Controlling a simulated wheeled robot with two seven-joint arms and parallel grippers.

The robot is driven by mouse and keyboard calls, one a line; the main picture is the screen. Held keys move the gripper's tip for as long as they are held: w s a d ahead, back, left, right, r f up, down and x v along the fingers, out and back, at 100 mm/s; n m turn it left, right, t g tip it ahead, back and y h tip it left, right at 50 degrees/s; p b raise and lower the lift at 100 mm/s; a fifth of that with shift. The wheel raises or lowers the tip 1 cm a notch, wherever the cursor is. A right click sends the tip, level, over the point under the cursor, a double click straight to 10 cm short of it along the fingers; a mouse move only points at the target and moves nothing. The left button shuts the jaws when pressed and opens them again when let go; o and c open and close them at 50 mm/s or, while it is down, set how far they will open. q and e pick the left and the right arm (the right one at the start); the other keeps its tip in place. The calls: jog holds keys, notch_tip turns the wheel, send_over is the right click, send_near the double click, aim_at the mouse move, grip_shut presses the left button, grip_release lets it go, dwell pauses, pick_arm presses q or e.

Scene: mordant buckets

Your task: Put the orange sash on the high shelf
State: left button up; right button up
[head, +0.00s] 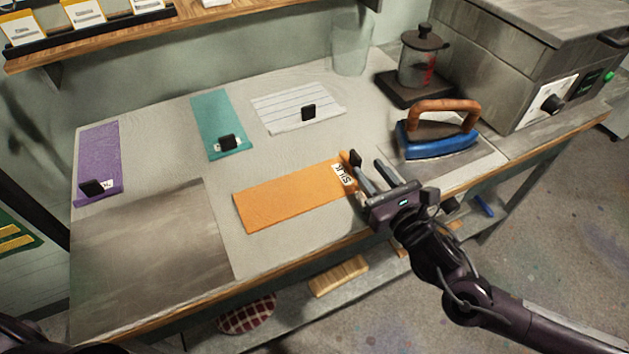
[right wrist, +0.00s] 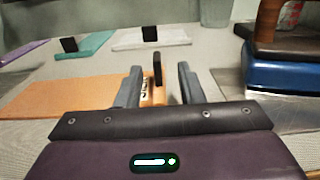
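The orange sash (head: 285,196) lies flat on the table, with a white SILK label and a black clip (head: 355,157) standing at its right end. My right gripper (head: 368,166) is at that end, with its fingers pointing towards the clip. In the right wrist view, the gripper (right wrist: 159,72) is open and the upright black clip (right wrist: 157,69) shows between the fingers; whether they touch it I cannot tell. The sash (right wrist: 75,94) stretches left there. The wooden high shelf (head: 235,20) is on the wall at the upper left. My left gripper is not in view.
Purple (head: 98,155), teal (head: 211,112) and white striped (head: 280,108) cloths with black clips lie on the table. A blue iron (head: 436,144) stands right of the gripper. A glass jar (head: 352,48) and metal box (head: 520,55) are behind. Card holders (head: 90,32) occupy the shelf's left.

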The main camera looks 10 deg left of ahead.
aim_at(361, 160)
jog(key=x, duration=0.2)
jog(key=p+x, duration=0.1)
jog(key=x, duration=0.2)
jog(key=shift+s+a+r, duration=0.15)
jog(key=shift+r, duration=0.1)
jog(key=shift+w+a+p, duration=0.3)
jog(key=shift+w, duration=0.15)
grip_shut()
